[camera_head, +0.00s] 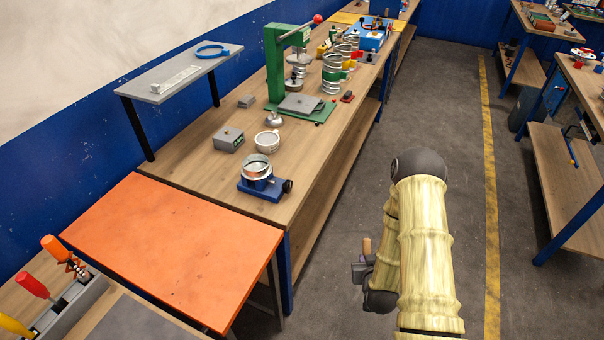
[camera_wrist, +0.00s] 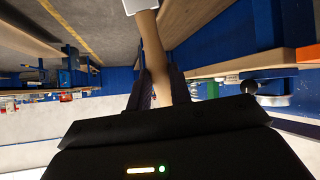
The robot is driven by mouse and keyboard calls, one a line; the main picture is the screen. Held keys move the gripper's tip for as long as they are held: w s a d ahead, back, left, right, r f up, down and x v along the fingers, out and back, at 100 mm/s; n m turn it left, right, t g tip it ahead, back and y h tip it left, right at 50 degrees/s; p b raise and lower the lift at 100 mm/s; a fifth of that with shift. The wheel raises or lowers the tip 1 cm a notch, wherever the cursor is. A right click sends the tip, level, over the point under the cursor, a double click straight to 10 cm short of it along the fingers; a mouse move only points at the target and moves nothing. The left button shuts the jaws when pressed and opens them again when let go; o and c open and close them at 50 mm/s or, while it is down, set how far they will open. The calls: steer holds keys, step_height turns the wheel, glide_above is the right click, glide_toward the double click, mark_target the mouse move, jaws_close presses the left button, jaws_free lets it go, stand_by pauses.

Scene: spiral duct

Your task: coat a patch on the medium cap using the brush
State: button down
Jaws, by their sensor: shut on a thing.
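My gripper (camera_head: 361,270) is over the floor, to the right of the long workbench and clear of it, partly hidden behind my arm. It is shut on the brush (camera_wrist: 153,60), whose tan wooden handle runs up the wrist view to a pale end at the top edge. A bit of the handle (camera_head: 367,246) shows in the head view. On the bench are a white, cup-like round piece (camera_head: 267,142) and a small grey domed piece (camera_head: 275,117). I cannot tell which piece is the medium cap.
A blue fixture (camera_head: 265,188) holds a metal ring (camera_head: 256,165) near the bench's front end. A grey box (camera_head: 229,139) and a green press (camera_head: 273,65) stand farther back. An orange-topped table (camera_head: 175,245) adjoins the bench. The aisle floor (camera_head: 440,120) is clear.

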steer(key=shift+a, duration=0.2)
steer(key=shift+w+a, duration=0.1)
steer(key=shift+w, duration=0.15)
steer(key=w+a+r+m+t+y+b, duration=0.1)
steer(key=w+a+r+m+t+b, duration=0.4)
steer(key=w+b, duration=0.4)
steer(key=w+a+r+m+t+b, duration=0.3)
steer(key=w+a+r+t+b, duration=0.1)
steer(key=w+a+b, duration=0.45)
step_height(320, 180, up, 8)
steer(key=w+a+m+t+h+b, duration=0.1)
steer(key=a+m+t+b, duration=0.1)
steer(key=b, duration=0.3)
steer(key=shift+w+a+m+t, duration=0.15)
steer(key=shift+a+m+t, duration=0.2)
steer(key=shift+m, duration=0.45)
